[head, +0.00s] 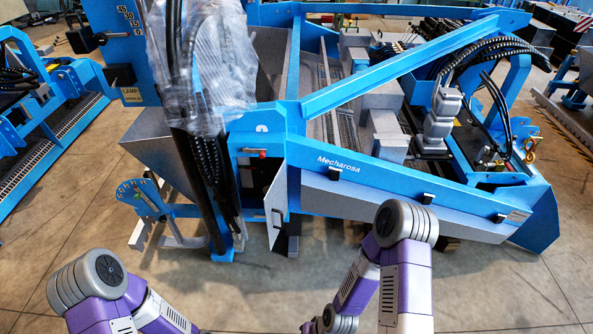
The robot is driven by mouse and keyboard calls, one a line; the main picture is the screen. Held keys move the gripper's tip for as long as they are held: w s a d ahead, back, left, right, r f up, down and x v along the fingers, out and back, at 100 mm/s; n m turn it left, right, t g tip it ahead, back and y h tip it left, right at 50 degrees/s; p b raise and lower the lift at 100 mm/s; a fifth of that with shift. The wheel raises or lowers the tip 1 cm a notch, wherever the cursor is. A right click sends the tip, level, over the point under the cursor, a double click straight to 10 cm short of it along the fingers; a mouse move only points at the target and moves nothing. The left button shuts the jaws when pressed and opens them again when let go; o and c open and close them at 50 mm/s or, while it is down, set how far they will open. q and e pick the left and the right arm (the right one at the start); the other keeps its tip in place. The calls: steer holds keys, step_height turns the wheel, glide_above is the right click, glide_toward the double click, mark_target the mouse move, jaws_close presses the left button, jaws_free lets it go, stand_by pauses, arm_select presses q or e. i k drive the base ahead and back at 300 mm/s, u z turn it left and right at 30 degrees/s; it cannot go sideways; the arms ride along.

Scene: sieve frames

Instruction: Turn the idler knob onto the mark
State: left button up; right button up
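I cannot tell for sure which part is the idler knob. A small red knob (262,154) sits on the blue cabinet front, above a narrow opening with its door ajar. A blue fan-shaped scale plate (133,190) with white marks stands at the machine's lower left. A second scale with numbers (125,20) is on the upper left plate, beside a black block (82,40). Another black block (119,75) sits above a LAMP label. My two arms show at the bottom, left and right; neither gripper shows.
The open grey door (275,190) juts out from the cabinet. Clear plastic wrap (200,65) and black hoses (205,160) hang beside it. The long blue beam (400,178) runs right. Concrete floor (240,285) in front is clear.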

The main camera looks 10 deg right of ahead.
mark_target(264, 170)
steer(key=z, duration=0.8)
steer(key=i, duration=1)
steer(key=u, duration=0.6)
